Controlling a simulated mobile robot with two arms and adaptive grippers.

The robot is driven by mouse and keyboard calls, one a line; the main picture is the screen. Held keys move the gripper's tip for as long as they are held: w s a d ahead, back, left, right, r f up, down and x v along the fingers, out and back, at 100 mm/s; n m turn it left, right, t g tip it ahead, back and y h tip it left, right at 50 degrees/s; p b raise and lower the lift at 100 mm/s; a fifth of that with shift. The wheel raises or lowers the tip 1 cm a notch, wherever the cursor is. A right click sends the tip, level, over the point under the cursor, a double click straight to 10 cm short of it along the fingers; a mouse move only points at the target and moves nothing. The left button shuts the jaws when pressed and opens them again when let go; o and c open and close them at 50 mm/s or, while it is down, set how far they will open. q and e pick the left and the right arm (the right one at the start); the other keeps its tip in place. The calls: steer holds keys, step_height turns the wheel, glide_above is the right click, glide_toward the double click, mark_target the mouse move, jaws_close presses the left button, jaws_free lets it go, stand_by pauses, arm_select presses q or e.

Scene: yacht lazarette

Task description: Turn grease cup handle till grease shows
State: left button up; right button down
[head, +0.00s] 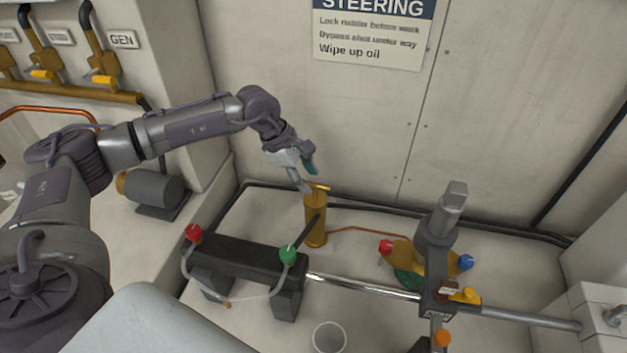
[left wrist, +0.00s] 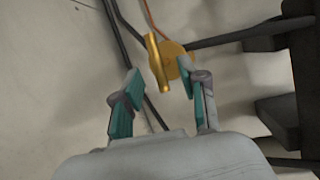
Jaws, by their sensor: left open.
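The grease cup (head: 316,222) is an upright brass cylinder behind the black steering ram block. Its brass bar handle (head: 319,187) lies across the top. In the left wrist view the handle (left wrist: 158,63) runs lengthwise over the round cup top (left wrist: 176,58). My left gripper (head: 307,178) is at the handle's height or just above it, at its left end. In the left wrist view the open left gripper (left wrist: 160,92) has its teal-padded fingers apart, with the handle beyond and between them. I cannot tell whether a finger touches it. My right gripper is not in view. No grease is visible.
The black ram block (head: 245,258) with red (head: 193,232) and green (head: 288,255) fittings stands in front of the cup. A dark lever (head: 305,232) slants close by it. A copper pipe (head: 370,233) leads right to brass valve work. A white cup (head: 329,338) stands in front.

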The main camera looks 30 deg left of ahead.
mark_target(312, 184)
arm_select(q)
steer(key=shift+p+x, duration=0.3)
steer(key=shift+x, duration=1.7)
jaws_close()
